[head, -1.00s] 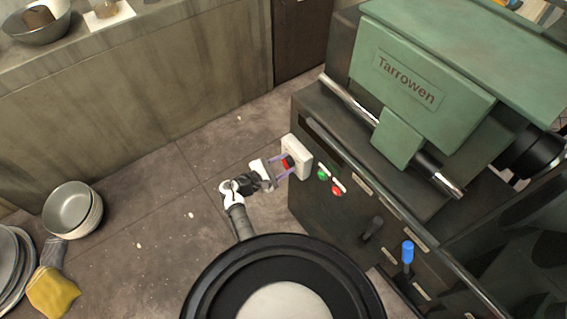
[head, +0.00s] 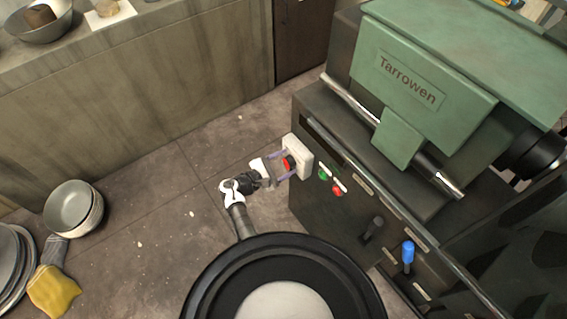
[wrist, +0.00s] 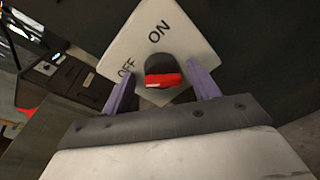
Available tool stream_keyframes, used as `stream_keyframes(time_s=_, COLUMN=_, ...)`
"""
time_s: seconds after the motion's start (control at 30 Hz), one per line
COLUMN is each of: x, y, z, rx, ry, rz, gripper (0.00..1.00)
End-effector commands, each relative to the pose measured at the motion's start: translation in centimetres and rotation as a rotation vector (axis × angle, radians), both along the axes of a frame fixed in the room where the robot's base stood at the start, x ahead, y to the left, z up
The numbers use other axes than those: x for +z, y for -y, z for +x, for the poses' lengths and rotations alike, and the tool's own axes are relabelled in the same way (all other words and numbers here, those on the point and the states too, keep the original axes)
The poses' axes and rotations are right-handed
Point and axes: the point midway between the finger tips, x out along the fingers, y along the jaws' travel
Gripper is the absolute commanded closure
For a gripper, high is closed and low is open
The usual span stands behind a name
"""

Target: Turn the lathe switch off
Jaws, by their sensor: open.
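The lathe switch is a white plate (head: 302,157) on the left side of the dark lathe cabinet. Its knob (head: 289,163) is black with a red front. In the wrist view the plate (wrist: 186,42) reads ON near its top and OFF on the left, and the knob (wrist: 162,72) is in the middle below them. My gripper (head: 284,167) is open at the switch, also in the wrist view (wrist: 164,84), with one purple finger on each side of the knob. Gaps show between fingers and knob. Which label the knob points to is unclear.
The lathe (head: 430,85) has a green housing and a steel bar. A green button (head: 323,174), a red button (head: 338,190), a black lever (head: 374,228) and a blue lever (head: 408,252) are right of the switch. Bowls (head: 73,207) and a yellow cloth (head: 54,291) lie far left.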

Motion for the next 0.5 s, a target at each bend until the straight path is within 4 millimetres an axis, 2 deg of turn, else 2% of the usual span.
stream_keyframes(time_s=0.17, x=0.0, y=-1.5, z=-0.9, rx=0.004, ry=0.002, rz=0.0, gripper=0.4)
stream_keyframes(time_s=0.5, x=0.9, y=-7.6, z=-5.3, rx=0.007, ry=0.002, rz=0.001, gripper=0.4)
